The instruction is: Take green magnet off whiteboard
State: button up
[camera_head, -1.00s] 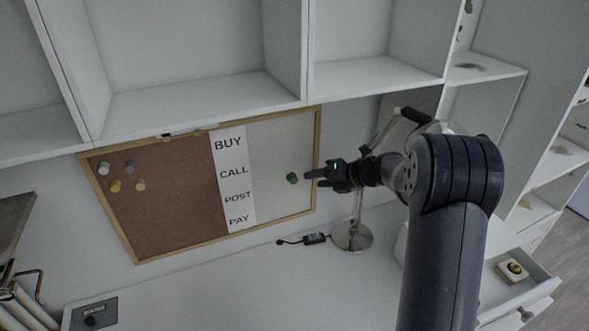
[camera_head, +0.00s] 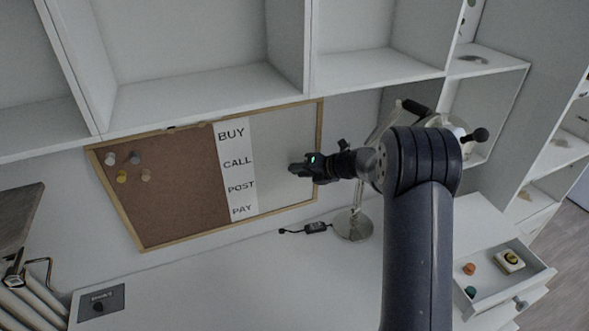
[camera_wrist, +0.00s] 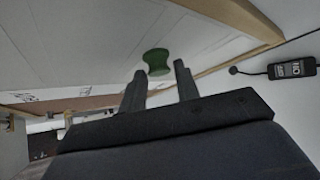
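The whiteboard (camera_head: 284,150) is the pale right half of a wood-framed board on the wall; its surface also shows in the wrist view (camera_wrist: 100,50). The green magnet (camera_wrist: 157,62) is on the whiteboard in the wrist view, a small waisted knob. In the head view it is hidden by my gripper (camera_head: 297,169). In the wrist view my gripper (camera_wrist: 160,72) is open, one finger on each side of the magnet's near edge, with a gap showing beside it. I cannot tell whether either finger touches it.
The cork half (camera_head: 175,200) holds several pins. A lamp (camera_head: 353,223) stands right of the board, close to my arm. A black adapter (camera_head: 315,227) lies below the board. An open drawer (camera_head: 497,285) with small items is at lower right. The desk's middle is clear.

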grip_shut()
jog(key=shift+r, duration=0.15)
